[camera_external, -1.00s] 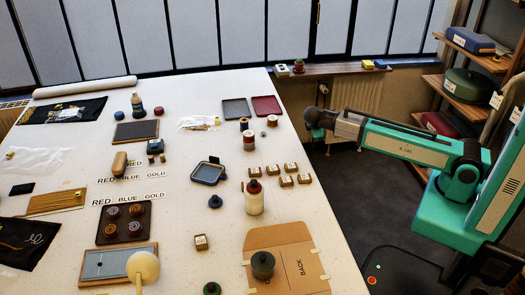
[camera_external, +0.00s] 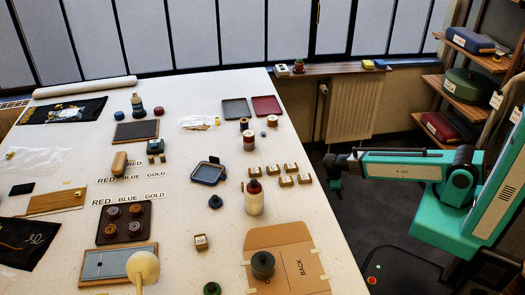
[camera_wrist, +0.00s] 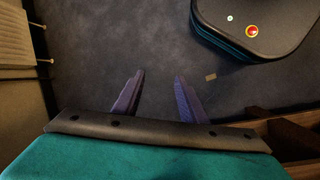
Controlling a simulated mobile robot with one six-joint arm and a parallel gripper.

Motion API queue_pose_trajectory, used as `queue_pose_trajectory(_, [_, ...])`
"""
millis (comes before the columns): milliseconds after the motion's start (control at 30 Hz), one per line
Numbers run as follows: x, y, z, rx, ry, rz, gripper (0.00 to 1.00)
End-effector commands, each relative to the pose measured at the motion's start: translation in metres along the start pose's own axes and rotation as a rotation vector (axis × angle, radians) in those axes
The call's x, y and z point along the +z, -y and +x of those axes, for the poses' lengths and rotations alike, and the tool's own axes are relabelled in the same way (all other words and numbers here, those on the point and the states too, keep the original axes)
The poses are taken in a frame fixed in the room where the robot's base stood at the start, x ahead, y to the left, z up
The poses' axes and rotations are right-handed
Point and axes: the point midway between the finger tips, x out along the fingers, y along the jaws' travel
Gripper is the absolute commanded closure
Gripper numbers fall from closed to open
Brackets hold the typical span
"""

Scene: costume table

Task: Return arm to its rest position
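My gripper (camera_external: 335,184) hangs at the end of my teal arm, to the right of the white table (camera_external: 225,262), over the dark floor and clear of the table edge. In the wrist view its two purple-lit fingers (camera_wrist: 158,98) stand apart with nothing between them.
The table holds jars, trays, small labelled boxes and a cardboard sheet (camera_external: 288,258). A wooden shelf (camera_external: 462,95) with cases stands at the back right. A radiator (camera_external: 352,110) is under the window sill. The floor under my gripper looks free.

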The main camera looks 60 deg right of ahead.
Motion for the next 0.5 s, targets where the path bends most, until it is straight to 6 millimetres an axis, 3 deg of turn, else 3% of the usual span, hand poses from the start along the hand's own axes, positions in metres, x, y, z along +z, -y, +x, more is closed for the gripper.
queue_pose_trajectory(100, [0.013, 0.03, 0.029, -0.058, 0.025, 0.024, 0.62])
queue_pose_trajectory(500, [0.063, 0.123, 0.102, -0.237, 0.117, 0.132, 0.62])
